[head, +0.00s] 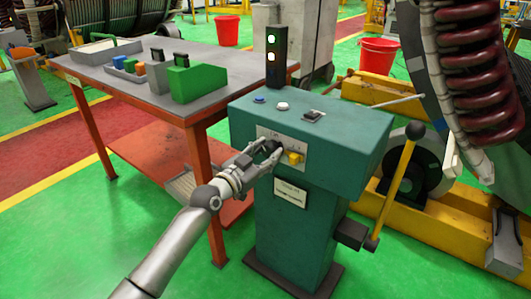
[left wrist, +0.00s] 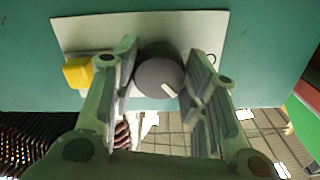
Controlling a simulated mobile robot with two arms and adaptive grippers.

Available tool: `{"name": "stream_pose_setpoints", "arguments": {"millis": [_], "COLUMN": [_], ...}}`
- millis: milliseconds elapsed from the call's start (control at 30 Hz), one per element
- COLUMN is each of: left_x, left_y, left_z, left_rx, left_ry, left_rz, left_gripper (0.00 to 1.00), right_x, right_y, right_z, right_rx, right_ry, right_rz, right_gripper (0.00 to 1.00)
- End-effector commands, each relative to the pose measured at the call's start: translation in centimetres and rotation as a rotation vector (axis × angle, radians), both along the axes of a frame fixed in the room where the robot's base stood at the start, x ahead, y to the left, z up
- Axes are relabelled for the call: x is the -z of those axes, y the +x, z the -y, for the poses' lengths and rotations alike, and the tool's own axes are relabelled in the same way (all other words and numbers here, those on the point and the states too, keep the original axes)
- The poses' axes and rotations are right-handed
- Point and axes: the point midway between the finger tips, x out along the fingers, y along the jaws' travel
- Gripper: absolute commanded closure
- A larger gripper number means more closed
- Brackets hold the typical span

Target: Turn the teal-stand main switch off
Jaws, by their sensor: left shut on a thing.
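The teal stand (head: 348,160) has a pale plate on its front with a dark round knob (head: 271,146), the main switch, and a yellow block-like control (head: 295,157) to its right. In the left wrist view the grey knob (left wrist: 158,72) has a white pointer mark toward its lower right edge. My left gripper (head: 268,150) is at the plate, its two fingers on either side of the knob and shut on it. The yellow control (left wrist: 78,72) is outside the fingers. My right gripper is not in view.
The stand's top has a blue button (head: 259,99), a white button (head: 283,106) and a black switch (head: 313,115). A light tower (head: 277,60) shows a lit white lamp. A lever (head: 395,185) stands on the right. An orange-legged table (head: 135,82) with bins is on the left.

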Motion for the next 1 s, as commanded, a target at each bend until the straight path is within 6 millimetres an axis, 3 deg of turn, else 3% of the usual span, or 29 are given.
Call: {"name": "stream_pose_setpoints", "arguments": {"millis": [600, 1000], "left_x": [0.1, 0.1], "left_y": [-0.1, 0.0], "left_z": [0.1, 0.0], "left_rx": [0.0, -0.002], "left_ry": [-0.47, -0.68], "left_rz": [-0.344, -0.498], "left_gripper": [0.83, 0.83], "right_x": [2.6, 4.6], "right_y": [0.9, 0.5], "right_z": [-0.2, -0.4], "right_rx": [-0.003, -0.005], "right_ry": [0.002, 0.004], "right_rz": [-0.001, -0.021], "right_gripper": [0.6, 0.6]}}
